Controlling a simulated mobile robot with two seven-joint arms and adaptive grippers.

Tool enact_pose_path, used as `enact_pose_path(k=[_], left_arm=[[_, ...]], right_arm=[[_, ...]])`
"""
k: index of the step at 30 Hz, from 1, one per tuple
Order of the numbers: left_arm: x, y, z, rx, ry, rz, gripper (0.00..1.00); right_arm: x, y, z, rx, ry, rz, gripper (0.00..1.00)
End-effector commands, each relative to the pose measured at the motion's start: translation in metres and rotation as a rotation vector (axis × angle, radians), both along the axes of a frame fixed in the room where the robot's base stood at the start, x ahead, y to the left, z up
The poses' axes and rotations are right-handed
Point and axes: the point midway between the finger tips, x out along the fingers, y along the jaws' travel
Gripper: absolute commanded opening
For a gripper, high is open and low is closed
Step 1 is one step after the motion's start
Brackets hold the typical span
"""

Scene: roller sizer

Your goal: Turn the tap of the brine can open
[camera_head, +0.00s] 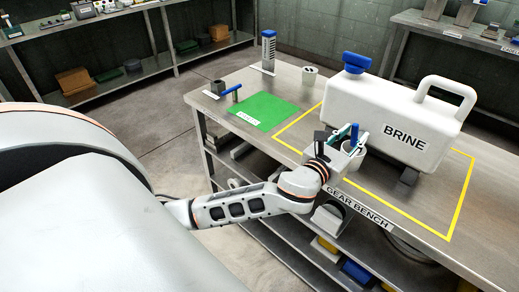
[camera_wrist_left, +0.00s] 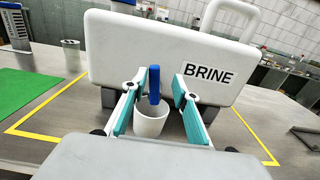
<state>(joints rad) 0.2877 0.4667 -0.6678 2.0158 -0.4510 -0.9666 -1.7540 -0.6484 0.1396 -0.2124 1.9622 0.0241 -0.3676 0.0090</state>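The white brine can (camera_head: 385,115) with a blue cap (camera_head: 356,62) rests on dark supports inside a yellow outline on the bench. In the left wrist view the can (camera_wrist_left: 140,50) fills the upper middle. Its blue tap handle (camera_wrist_left: 154,85) stands upright at the can's lower front, above a white cup (camera_wrist_left: 150,119). My left gripper (camera_wrist_left: 154,92) is open, with its teal fingers on either side of the blue handle and apparent gaps to both. In the head view my left gripper (camera_head: 345,134) is at the can's front. My right gripper is in neither view.
A green mat (camera_head: 264,110) lies left of the yellow outline. A small block with a blue handle (camera_head: 230,91), a light cup (camera_head: 309,76) and a blue-topped upright gauge (camera_head: 268,50) stand near it. Shelves (camera_head: 130,80) line the back wall.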

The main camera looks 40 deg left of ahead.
Motion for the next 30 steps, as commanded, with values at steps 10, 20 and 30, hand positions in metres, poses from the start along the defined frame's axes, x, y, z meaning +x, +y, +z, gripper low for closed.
enact_pose_path(k=[10,20,30], left_arm=[[-0.056,0.010,-0.012,-0.137,0.045,0.037,0.29],[-0.088,0.042,-0.051,-0.586,0.163,0.191,0.29],[-0.125,0.071,-0.089,-0.969,0.236,0.372,0.29]], right_arm=[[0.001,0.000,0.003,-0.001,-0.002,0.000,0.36],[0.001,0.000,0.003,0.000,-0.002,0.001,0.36],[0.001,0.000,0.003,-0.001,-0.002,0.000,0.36]])
